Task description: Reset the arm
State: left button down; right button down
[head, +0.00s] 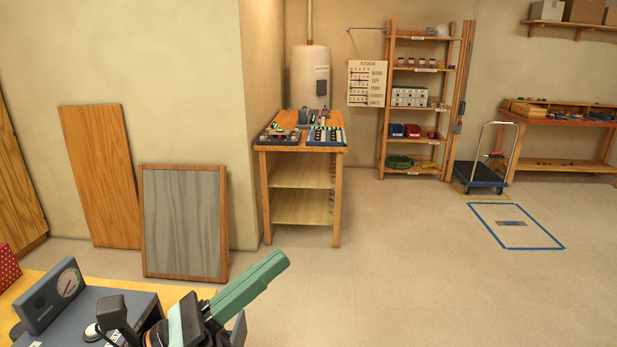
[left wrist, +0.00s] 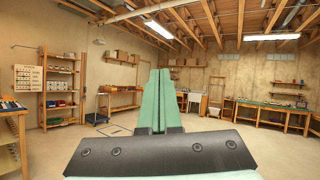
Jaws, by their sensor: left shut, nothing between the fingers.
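My left gripper (head: 277,262) shows at the bottom of the head view, left of the middle. Its green fingers lie together, point up and to the right, and hold nothing. It also shows in the left wrist view (left wrist: 159,74), with the fingers side by side and pointing into the open room. Nothing touches the fingertips. My right gripper is in neither view.
A grey device with a dial (head: 66,284) stands on a yellow surface (head: 192,289) at lower left. A framed grey panel (head: 184,222) leans on the wall. A wooden workbench (head: 301,149) stands beyond. Clear floor (head: 400,270) lies to the right.

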pick_arm(q)
jog(key=w+a+f+n+t+y, duration=0.3)
jog(key=a+n+t+y, duration=0.2)
jog(key=n+y, duration=0.5)
jog(key=w+a+f+n+t+y, duration=0.35)
jog(key=a+n+y, duration=0.2)
jog(key=n, duration=0.85)
jog(key=s+a+f+n+g+y, duration=0.1)
jog(key=a+f+n+g+y, duration=0.35)
jog(key=f+n, duration=0.55)
jog(key=s+a+f+n+g+y, duration=0.25)
jog(key=s+f+n+g, duration=0.45)
jog(key=f, duration=0.7)
jog(key=s+d+f+n+g+h, duration=0.1)
jog(key=s+f+g, duration=0.25)
jog(key=s, duration=0.35)
jog(key=s+f+n+g+h, duration=0.1)
jog(key=s+f+n+g, duration=0.1)
jog(key=s+f, duration=0.35)
jog(key=w+d+f+t+h+b, duration=0.1)
jog(key=d+f+t, duration=0.1)
jog(key=f, duration=0.4)
jog(key=w+d+f+t+h+b, duration=0.1)
jog(key=d+f+t+b, duration=0.1)
jog(key=f, duration=0.5)
jog(key=shift+w+d+t, duration=0.3)
jog(key=shift+w+t, duration=0.05)
jog(key=shift+t, duration=0.5)
jog(key=shift+w+f, duration=0.1)
jog(key=shift+f, duration=0.05)
